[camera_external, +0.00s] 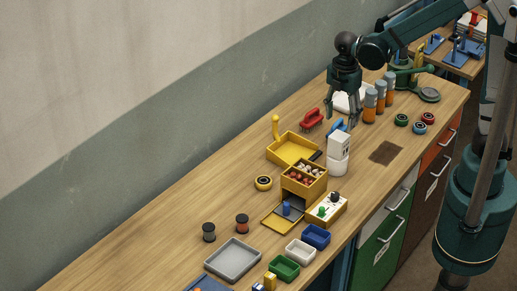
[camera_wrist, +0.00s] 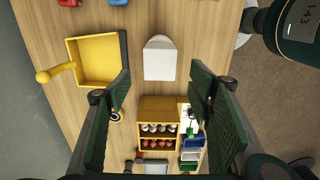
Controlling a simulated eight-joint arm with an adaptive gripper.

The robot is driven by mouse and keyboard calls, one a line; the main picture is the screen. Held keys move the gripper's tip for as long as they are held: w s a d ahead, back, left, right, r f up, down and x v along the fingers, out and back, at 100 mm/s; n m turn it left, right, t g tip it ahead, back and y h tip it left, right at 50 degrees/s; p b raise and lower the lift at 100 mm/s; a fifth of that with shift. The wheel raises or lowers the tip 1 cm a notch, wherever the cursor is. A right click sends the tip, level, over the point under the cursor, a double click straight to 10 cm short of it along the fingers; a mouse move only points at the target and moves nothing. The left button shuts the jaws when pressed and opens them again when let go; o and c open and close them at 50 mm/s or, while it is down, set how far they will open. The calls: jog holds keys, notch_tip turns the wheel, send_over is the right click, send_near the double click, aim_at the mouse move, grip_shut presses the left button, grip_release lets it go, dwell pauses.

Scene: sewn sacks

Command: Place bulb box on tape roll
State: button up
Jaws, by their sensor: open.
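A white box (camera_external: 340,144) with small dark marks, which looks like the bulb box, stands on a white cylinder (camera_external: 337,166) on the bench. In the wrist view the box's pale top (camera_wrist: 160,60) is ahead of the fingers, near the middle. My gripper (camera_external: 340,118) is open and empty, pointing down above the white box. I cannot tell whether the white cylinder is a roll.
A yellow tray (camera_external: 292,149) and a yellow drawer unit (camera_external: 303,184) with red and pale items stand close to the box. Orange-grey cylinders (camera_external: 369,104) and several coloured rings (camera_external: 401,120) are to the right. Bare wood lies left of the yellow-black ring.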

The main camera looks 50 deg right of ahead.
jog(key=shift+r, duration=1.45)
jog(key=shift+s+d+r, duration=0.1)
jog(key=s+d+r+m+t, duration=0.7)
jog(key=s+d+r+m, duration=0.3)
jog(key=m, duration=0.8)
jog(key=s+r, duration=0.1)
jog(key=s, duration=0.2)
jog(key=shift+s+d, duration=0.2)
jog(key=shift+s, duration=0.05)
